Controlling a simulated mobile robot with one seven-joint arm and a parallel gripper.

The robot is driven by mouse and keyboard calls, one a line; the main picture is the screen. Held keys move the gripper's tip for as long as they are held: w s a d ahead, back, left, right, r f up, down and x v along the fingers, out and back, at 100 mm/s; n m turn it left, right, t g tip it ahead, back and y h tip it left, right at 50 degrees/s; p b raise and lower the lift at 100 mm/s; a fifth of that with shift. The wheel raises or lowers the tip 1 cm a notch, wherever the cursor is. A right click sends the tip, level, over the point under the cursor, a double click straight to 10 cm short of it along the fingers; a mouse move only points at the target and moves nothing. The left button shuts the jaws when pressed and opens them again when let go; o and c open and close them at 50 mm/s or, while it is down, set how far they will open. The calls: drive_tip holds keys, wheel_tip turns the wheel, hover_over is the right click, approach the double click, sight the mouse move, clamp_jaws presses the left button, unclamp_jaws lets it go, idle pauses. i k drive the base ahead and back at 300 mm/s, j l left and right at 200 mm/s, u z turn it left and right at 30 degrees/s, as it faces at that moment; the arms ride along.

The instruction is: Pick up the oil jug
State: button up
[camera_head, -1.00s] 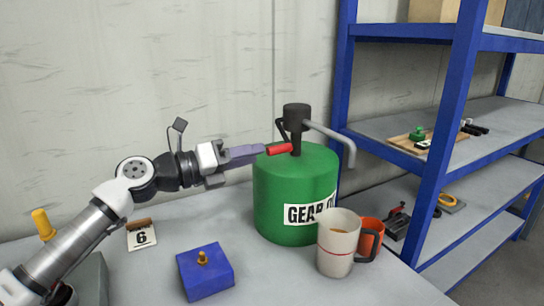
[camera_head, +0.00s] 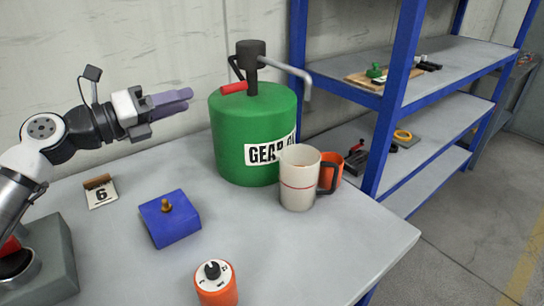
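The oil jug (camera_head: 299,186) is a cream-white jug with a red line around it and a dark handle on its right. It stands upright on the grey table, in front of the green gear oil drum. My gripper (camera_head: 191,98) is at the upper left, raised above the table and left of the drum, well apart from the jug. Its purple-grey fingers point right and are seen from the side, close together in the picture. Whether they are open or shut does not show. No jug is in them.
The green drum (camera_head: 228,150) carries a pump with a red grip and bent spout. An orange mug (camera_head: 332,168) stands close behind the jug. Blue shelving (camera_head: 397,100) stands right.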

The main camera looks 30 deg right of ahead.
sight(300, 164)
drive_tip(key=k, duration=1)
